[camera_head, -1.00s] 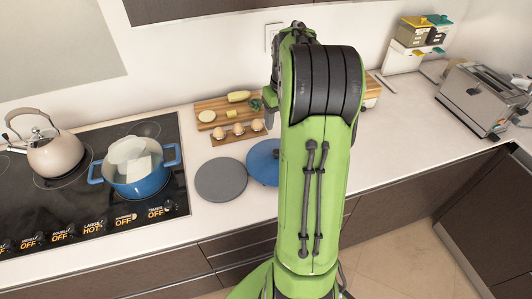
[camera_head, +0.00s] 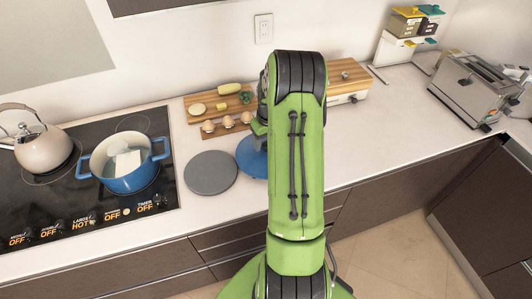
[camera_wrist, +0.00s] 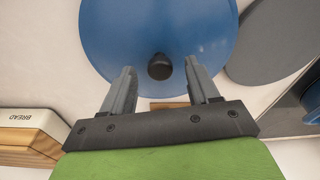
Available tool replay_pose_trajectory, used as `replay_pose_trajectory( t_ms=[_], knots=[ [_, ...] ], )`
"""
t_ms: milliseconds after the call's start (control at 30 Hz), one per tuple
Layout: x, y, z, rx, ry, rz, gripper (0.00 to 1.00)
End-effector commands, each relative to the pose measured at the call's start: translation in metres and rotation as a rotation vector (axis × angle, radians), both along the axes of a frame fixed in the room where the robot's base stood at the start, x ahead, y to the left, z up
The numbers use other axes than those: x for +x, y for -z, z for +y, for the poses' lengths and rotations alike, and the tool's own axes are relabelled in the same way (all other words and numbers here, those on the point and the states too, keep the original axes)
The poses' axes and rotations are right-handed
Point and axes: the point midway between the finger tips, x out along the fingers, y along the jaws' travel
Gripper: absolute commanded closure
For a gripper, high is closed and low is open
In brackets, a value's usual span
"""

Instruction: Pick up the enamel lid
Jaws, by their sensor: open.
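The enamel lid is a round blue disc. In the head view the lid (camera_head: 251,158) lies on the white counter, its right part hidden behind my arm. In the wrist view the blue lid (camera_wrist: 160,30) fills the top middle, with a dark round knob (camera_wrist: 159,67) at its centre. My gripper (camera_wrist: 160,76) is open and empty above the lid, its two grey fingers on either side of the knob and apart from it. How high the fingertips are above the lid I cannot tell. In the head view my arm hides most of the gripper.
A grey round disc (camera_head: 210,173) lies close left of the lid. Behind are a cutting board (camera_head: 219,103) with food and an egg holder (camera_head: 227,125). A blue pot (camera_head: 125,178) stands on the hob. A wooden bread box (camera_head: 347,78) is right of my arm.

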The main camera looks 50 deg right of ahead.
Motion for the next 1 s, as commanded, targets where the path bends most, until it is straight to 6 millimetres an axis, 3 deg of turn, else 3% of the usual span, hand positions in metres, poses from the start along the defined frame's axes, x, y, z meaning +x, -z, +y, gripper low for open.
replay_pose_trajectory(
  t_ms=[267,633,1000],
  knots=[
    [0.001,0.0064,-0.0002,0.0,-0.001,-0.001,0.42],
    [0.0008,0.0062,-0.0003,0.0,-0.001,-0.001,0.98],
    [0.0009,0.006,-0.0003,0.0,-0.001,-0.001,1.0]
  ],
)
